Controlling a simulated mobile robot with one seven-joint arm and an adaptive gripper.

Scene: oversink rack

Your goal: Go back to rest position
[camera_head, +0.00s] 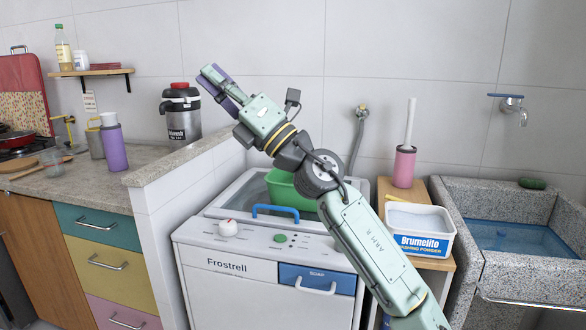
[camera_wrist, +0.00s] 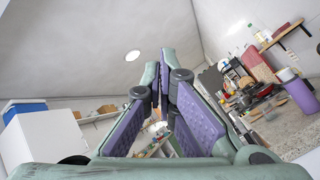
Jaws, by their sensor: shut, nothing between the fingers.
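My gripper (camera_head: 207,71) is raised above the washing machine, in front of the tiled wall, pointing up and to the left. Its fingers are together with nothing between them. In the wrist view the fingers (camera_wrist: 161,72), with purple pads, come together at the tips. My arm reaches up from the lower right across the front of the washing machine (camera_head: 225,272) and hides part of its right side.
A green basin (camera_head: 285,190) sits in the machine's top. A black-and-grey jug (camera_head: 181,113) stands on the left ledge, close to my gripper. A purple bottle (camera_head: 114,146) is on the counter. A washing powder tub (camera_head: 420,225) and the stone sink (camera_head: 455,200) are at right.

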